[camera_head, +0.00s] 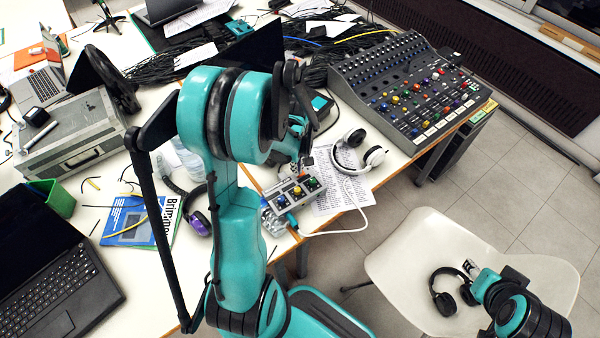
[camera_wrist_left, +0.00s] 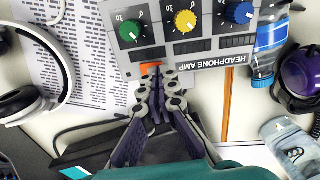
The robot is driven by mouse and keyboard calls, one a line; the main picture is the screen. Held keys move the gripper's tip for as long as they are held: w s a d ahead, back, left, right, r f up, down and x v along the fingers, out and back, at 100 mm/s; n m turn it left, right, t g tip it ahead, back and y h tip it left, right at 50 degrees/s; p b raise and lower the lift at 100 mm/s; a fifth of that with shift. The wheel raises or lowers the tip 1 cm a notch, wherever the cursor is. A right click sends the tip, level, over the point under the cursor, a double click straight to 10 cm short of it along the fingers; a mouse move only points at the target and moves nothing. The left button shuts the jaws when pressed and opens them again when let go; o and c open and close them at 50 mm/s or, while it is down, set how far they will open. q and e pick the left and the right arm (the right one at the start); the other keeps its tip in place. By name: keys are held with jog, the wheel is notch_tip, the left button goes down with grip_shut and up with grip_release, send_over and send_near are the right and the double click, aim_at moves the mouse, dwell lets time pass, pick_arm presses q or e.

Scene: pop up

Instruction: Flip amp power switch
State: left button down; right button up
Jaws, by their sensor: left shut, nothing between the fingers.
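The headphone amp (camera_head: 297,193) is a grey box with green, yellow and blue knobs, at the table's front edge in the head view. In the left wrist view the amp (camera_wrist_left: 205,50) fills the top, with its label upside down. An orange power switch (camera_wrist_left: 150,68) sits on its near edge. My left gripper (camera_wrist_left: 160,98) is shut and empty, its fingertips at or just short of the switch; I cannot tell if they touch. In the head view my left arm hides most of that gripper.
White headphones (camera_head: 357,155) and a printed sheet lie right of the amp, with a mixing console (camera_head: 415,90) beyond. A white chair (camera_head: 405,245) holds black headphones.

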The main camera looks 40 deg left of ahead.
pick_arm(q)
jog(key=shift+f+b, duration=0.55)
jog(key=shift+f, duration=0.1)
jog(key=shift+r, duration=0.15)
jog(key=shift+r+p, duration=2.65)
jog(key=shift+r, duration=0.75)
